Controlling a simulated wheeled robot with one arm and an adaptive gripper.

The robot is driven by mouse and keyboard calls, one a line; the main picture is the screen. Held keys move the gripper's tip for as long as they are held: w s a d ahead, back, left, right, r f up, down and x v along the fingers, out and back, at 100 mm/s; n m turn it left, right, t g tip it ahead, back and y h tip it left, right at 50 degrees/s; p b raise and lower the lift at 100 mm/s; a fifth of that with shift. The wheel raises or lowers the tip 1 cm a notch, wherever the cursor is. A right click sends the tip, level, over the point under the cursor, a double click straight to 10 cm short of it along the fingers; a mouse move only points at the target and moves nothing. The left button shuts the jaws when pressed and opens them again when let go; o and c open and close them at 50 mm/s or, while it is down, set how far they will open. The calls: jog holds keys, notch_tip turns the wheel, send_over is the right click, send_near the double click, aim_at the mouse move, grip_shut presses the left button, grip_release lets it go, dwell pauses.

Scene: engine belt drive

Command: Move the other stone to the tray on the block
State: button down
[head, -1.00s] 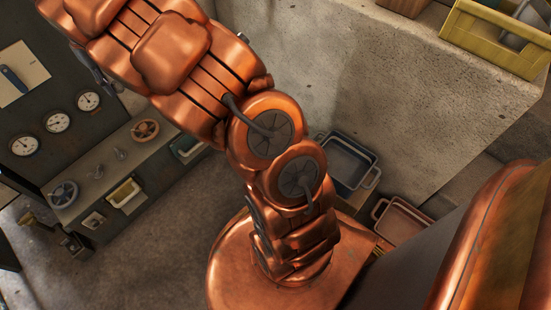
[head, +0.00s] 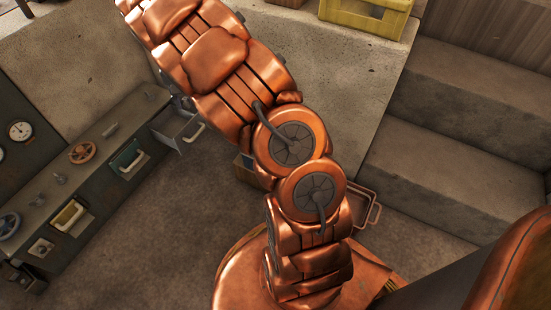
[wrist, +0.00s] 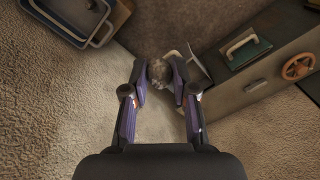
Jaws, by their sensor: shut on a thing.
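In the wrist view my gripper (wrist: 160,82) is shut on a small grey-brown stone (wrist: 159,70), held between its two fingertips. A tray (wrist: 61,33) with a blue-grey rim is at the upper left of the wrist view, apart from my gripper. It sits on a wooden block (wrist: 122,13), of which only a part shows. In the head view my copper arm covers most of this tray; a corner of the block (head: 245,173) shows left of the arm.
An open drawer (head: 181,131) juts from the control bench; it also shows behind the stone in the wrist view (wrist: 199,67). A reddish tray (head: 371,207) is partly hidden right of my arm. A yellow crate (head: 365,17) stands on the concrete ledge. Concrete steps (head: 440,170) rise at right.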

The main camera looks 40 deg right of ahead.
jog(key=s+d+f+m, duration=0.7)
jog(key=s+d+f, duration=0.1)
jog(key=d+f, duration=0.4)
jog(key=s+d+f+m, duration=0.7)
jog(key=s+d+f, duration=0.2)
jog(key=d+f, duration=0.2)
jog(key=f+b, duration=0.1)
jog(key=f, duration=0.2)
jog(key=f+b, duration=0.1)
jog(key=f, duration=0.2)
jog(key=shift+s+d+f+b, duration=0.2)
jog(key=shift+f+b, duration=0.1)
jog(key=shift+f, duration=0.1)
jog(key=shift+f+b, duration=0.7)
jog(key=shift+f, duration=1.25)
jog(key=c, duration=0.9)
grip_release()
jog(key=shift+f, duration=0.1)
